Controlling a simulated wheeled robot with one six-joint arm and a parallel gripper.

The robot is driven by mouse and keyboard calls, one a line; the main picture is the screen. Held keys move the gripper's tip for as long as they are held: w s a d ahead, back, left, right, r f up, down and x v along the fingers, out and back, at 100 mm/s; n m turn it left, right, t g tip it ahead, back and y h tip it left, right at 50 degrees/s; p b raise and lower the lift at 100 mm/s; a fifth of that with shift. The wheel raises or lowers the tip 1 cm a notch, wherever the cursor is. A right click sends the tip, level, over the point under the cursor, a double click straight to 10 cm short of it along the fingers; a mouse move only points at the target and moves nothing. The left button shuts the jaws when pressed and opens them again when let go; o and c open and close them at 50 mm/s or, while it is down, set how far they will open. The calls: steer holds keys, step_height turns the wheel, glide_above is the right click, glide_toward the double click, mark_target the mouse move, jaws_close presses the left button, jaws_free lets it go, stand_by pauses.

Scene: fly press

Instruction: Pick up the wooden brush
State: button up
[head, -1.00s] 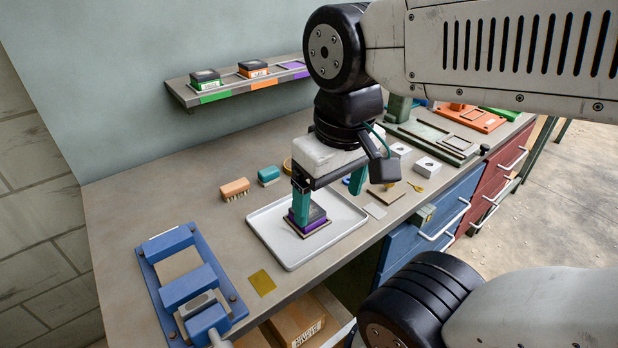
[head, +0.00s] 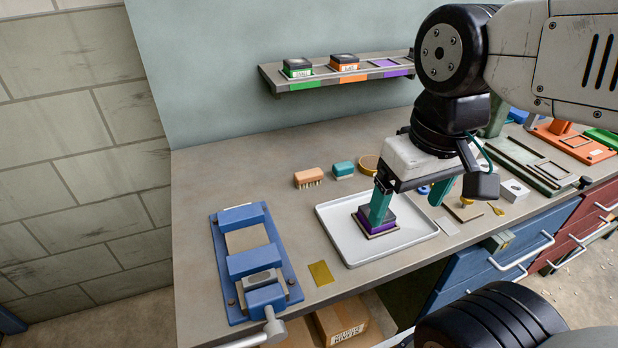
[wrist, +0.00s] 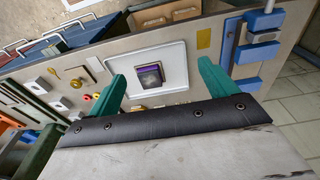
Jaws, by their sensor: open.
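The wooden brush (head: 308,178) is a tan-orange block with pale bristles pointing down. It lies on the bench behind the white tray, left of a smaller teal brush (head: 343,170). My gripper (head: 408,208) points down over the tray, to the right of the wooden brush and apart from it. Its two green fingers are spread wide with nothing held; they also show in the wrist view (wrist: 161,78). I cannot make out the wooden brush in the wrist view, where the gripper body covers part of the bench.
A dark block with a purple band (head: 378,224) sits in the white tray (head: 345,246), partly behind one finger; it also shows in the wrist view (wrist: 150,72). A blue fixture (head: 255,262) stands at left. A wall shelf (head: 325,81) holds two stamps. Bench left of the brush is clear.

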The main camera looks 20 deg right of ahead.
steer(key=w+a+f, duration=0.1)
steer(key=w+f, duration=0.2)
steer(key=w, duration=0.3)
steer(key=w+a+f, duration=0.1)
steer(key=w+f, duration=0.2)
steer(key=w, duration=0.3)
steer(key=w+f, duration=0.3)
steer(key=w, duration=0.4)
steer(key=shift+w+a+f, duration=0.1)
steer(key=shift+a+f, duration=0.25)
steer(key=shift+a, duration=0.05)
steer(key=w, duration=0.2)
steer(key=w+f, duration=0.1)
steer(key=shift+a+t, duration=0.25)
steer(key=shift+t, duration=0.15)
steer(key=t, duration=0.2)
glide_toward(309, 173)
step_height(309, 173, down, 3)
steer(key=x, duration=0.3)
steer(key=w+x, duration=0.1)
steer(key=x, duration=0.3)
steer(key=shift+w, duration=0.15)
steer(key=c, duration=1.1)
